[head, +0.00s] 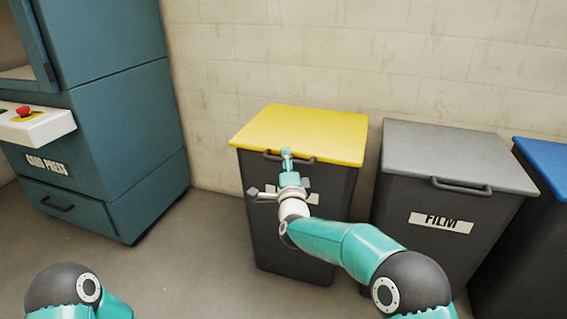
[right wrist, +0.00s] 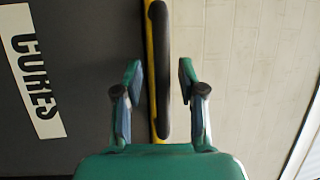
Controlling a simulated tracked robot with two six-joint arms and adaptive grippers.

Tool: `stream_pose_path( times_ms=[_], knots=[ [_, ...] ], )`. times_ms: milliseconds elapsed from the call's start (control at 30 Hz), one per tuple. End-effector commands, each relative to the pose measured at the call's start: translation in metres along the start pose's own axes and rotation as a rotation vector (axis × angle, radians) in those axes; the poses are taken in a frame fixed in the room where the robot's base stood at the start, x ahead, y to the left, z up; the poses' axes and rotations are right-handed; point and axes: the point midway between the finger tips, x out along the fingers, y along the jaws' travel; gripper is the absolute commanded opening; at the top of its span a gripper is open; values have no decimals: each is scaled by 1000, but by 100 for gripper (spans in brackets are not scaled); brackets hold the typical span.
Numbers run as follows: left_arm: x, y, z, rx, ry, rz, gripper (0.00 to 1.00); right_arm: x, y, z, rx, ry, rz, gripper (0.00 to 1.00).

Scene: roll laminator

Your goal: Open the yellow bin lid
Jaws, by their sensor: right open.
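The yellow lid (head: 305,132) lies flat and shut on a dark grey bin (head: 258,215) against the wall. A dark bar handle (head: 271,157) sits at its front edge, partly hidden by my right gripper (head: 287,155). In the right wrist view, my right gripper (right wrist: 160,82) is open, with one finger on each side of the handle (right wrist: 162,40). Gaps show between the fingers and the bar. The lid's edge shows there as a thin yellow strip (right wrist: 149,45). My left gripper is out of view; only part of that arm shows at the lower left.
A grey-lidded bin (head: 460,158) marked FILM stands close on the right, with a blue-lidded bin (head: 545,165) beyond it. A teal machine (head: 115,110) with a red button stands at the left. Floor (head: 190,265) is clear between the machine and the bins.

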Motion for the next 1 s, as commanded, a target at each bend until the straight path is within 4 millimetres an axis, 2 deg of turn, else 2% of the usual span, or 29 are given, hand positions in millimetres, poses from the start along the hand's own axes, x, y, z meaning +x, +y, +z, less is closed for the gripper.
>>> stream_pose_path(
  times_ms=[400, 667, 933, 967, 1000],
  knots=[
    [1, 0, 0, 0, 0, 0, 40, 6, 0, 0, 0, 0, 0, 40],
    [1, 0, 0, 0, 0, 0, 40, 5, 0, 0, 0, -1, 0, 0],
    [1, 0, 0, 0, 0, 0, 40, 5, 1, 1, -1, -1, 2, 0],
    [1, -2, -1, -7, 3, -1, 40, 6, 1, 15, 1, -5, 1, 0],
    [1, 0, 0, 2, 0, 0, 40, 6, 1, 8, -1, -3, 2, 0]
  ],
)
